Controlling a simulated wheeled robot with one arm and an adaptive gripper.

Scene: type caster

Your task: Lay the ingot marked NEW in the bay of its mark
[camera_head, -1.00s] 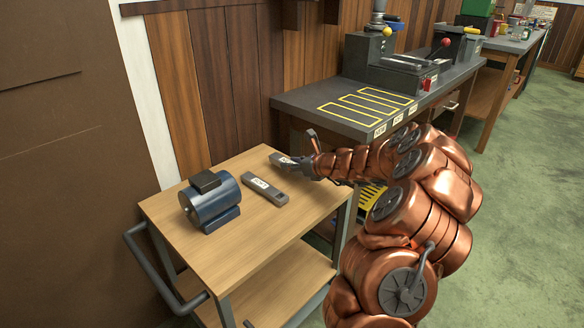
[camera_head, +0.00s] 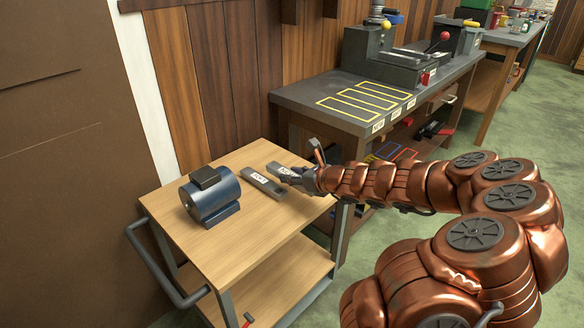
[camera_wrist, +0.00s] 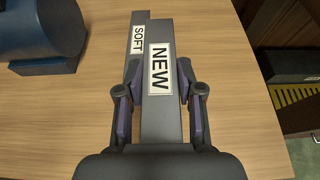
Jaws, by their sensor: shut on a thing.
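The ingot marked NEW (camera_wrist: 160,72) is a dark grey bar with a white label, gripped between both fingers in the wrist view. My gripper (camera_head: 292,174) is shut on it over the cart top; the ingot (camera_head: 278,170) is partly hidden in the head view. I cannot tell whether it touches the wood. The ingot marked SOFT (camera_wrist: 136,62) lies close on its left, partly covered by it, and also shows in the head view (camera_head: 262,185). Yellow-outlined bays (camera_head: 365,98) lie on the dark bench; the nearest label (camera_head: 378,126) appears to read NEW.
A blue motor (camera_head: 212,198) stands on the wooden cart (camera_head: 250,232), left of the ingots. The bench (camera_head: 310,98) is beyond the cart and higher, with a grey machine (camera_head: 385,65) behind the bays. The bays look empty.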

